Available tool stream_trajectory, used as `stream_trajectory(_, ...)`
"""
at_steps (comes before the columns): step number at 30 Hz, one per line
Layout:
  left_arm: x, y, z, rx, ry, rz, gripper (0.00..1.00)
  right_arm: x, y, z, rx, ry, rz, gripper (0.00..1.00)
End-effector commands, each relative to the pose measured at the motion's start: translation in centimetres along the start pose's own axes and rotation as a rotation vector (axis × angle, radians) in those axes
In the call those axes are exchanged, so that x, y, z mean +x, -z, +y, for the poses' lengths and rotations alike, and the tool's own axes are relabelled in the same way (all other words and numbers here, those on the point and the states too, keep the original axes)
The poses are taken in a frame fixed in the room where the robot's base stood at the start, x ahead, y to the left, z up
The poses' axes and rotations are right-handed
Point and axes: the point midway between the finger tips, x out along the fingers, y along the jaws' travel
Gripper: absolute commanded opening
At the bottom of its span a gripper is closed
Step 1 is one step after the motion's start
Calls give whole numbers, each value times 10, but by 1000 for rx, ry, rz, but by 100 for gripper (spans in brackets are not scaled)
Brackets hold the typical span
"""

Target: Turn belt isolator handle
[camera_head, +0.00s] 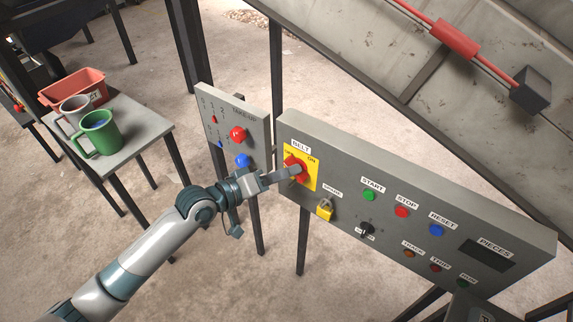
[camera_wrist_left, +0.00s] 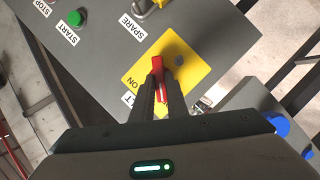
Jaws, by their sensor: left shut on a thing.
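The belt isolator handle (camera_head: 290,163) is a red rotary handle on a yellow plate (camera_head: 313,178) at the left end of the grey control panel (camera_head: 480,216). A BELT label sits above it and ON is printed on the plate. My left gripper (camera_head: 293,171) reaches in from the left and is shut on the handle. In the left wrist view the red handle (camera_wrist_left: 161,69) shows between the two fingers (camera_wrist_left: 160,85), over the yellow plate (camera_wrist_left: 180,62). The fingers hide part of the handle and plate. My right gripper is not in view.
A yellow padlock (camera_head: 325,211) hangs below the isolator by the SPARE label. START (camera_head: 369,195), STOP (camera_head: 402,211) and RESET (camera_head: 437,230) buttons are to the right. A smaller panel (camera_head: 255,122) with red and blue knobs stands left. A table (camera_head: 150,128) holds mugs and a red bin.

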Motion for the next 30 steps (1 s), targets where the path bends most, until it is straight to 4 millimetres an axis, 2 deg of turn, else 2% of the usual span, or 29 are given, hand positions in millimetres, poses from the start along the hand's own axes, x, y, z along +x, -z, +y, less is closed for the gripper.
stream_trajectory(1, -1, 2, 4, 24, 11, -2, 0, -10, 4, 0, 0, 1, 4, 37)
stream_trajectory(18, -1, 0, 10, 487, 204, -3, 0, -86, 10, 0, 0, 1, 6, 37)
stream_trajectory(30, 1, -4, 10, 770, 320, -2, 0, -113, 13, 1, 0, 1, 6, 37)
